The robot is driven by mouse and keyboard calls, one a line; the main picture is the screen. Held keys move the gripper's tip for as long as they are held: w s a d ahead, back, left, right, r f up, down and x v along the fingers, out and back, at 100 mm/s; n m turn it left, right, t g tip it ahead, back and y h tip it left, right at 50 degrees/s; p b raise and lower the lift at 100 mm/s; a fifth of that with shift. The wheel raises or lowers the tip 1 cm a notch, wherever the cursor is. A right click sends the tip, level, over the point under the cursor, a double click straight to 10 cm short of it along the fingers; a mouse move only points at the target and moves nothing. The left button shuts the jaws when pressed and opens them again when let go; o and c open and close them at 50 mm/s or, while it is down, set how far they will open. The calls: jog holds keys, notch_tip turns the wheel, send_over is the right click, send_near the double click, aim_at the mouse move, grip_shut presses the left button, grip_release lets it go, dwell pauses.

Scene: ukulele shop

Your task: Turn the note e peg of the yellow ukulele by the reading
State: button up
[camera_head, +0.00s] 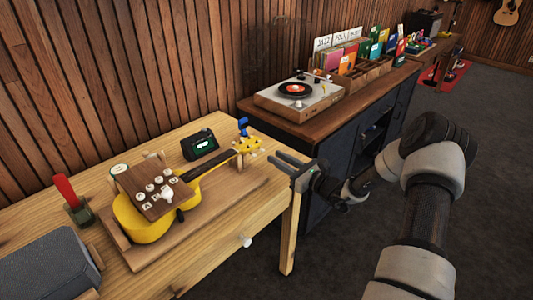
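The yellow ukulele (148,222) lies on a wooden board on the table, its neck pointing up and right. A brown panel (157,190) with several white lettered buttons covers part of its body. Its yellow headstock (247,145) carries several small pegs; which one is note e I cannot tell. A blue clip-on piece (243,126) sits at the headstock's end. A black tuner (200,145) with a small green display stands behind the neck; the reading is too small to read. My gripper (276,165) is open and empty, just right of the headstock, fingers pointing left.
The table (182,276) has a white drawer knob (245,241) at its front. A grey box (50,264) and a red-handled item (66,190) stand at the left. A cabinet with a turntable (299,94) and record crates is behind right. Dark floor is clear at the right.

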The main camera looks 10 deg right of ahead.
aim_at(262, 150)
jog(key=x, duration=0.6)
grip_shut()
